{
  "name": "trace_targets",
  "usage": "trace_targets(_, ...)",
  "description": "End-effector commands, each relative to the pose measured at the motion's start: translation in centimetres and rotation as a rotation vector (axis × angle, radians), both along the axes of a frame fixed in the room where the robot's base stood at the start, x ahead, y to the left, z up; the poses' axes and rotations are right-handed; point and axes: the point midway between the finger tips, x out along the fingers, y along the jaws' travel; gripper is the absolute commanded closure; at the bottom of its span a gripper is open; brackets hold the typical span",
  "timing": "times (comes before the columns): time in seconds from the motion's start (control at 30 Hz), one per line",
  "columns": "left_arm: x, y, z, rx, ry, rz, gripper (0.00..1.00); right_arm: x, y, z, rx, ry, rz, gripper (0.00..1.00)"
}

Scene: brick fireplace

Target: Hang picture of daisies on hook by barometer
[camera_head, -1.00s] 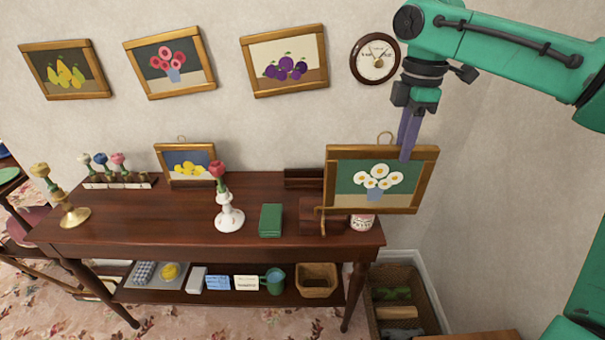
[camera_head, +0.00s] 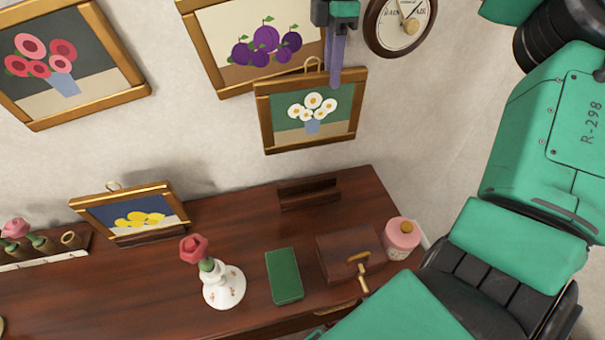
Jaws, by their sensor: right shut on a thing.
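The picture of daisies (camera_head: 287,133) has a gold frame, a green ground and white flowers in a blue vase. It is held up in front of the wall, with a wire loop at its top. My right gripper (camera_head: 334,82) is shut on its top edge, right of the loop. The round barometer (camera_head: 400,22) hangs on the wall up and right of the picture, partly cut off by the view's top edge. I see no bare hook; the gripper and picture may hide it. My left gripper is not in view.
The plum picture (camera_head: 222,65) hangs just behind and left of the daisies, and the red flower picture (camera_head: 65,62) is further left. On the wooden table (camera_head: 225,240) stand a lemon picture (camera_head: 133,213), a white vase (camera_head: 222,287), a green book (camera_head: 284,276), a box (camera_head: 345,248) and a pink jar (camera_head: 402,240).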

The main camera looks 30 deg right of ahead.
Motion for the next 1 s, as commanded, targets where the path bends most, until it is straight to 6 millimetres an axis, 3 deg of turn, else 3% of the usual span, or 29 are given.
trace_targets(0.13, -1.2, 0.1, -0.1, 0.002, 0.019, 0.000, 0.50, 0.0, 0.0, 0.0, 0.000, -0.001, 0.000, 1.00)
trace_targets(0.23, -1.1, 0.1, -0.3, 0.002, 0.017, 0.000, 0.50, 0.0, 0.0, -1.3, -0.001, 0.001, 0.000, 1.00)
trace_targets(0.5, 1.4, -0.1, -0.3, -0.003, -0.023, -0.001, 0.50, -0.1, 0.0, -9.8, 0.001, 0.005, 0.001, 1.00)
trace_targets(0.6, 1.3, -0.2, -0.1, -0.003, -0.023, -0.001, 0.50, -0.1, 0.0, -12.9, 0.000, 0.004, 0.001, 1.00)
trace_targets(0.83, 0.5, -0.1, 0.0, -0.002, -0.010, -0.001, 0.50, -0.1, 0.0, -17.1, 0.000, 0.003, 0.000, 1.00)
trace_targets(1.0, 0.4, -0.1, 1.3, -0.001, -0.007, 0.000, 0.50, 0.0, -0.1, -19.4, -0.001, 0.001, -0.001, 1.00)
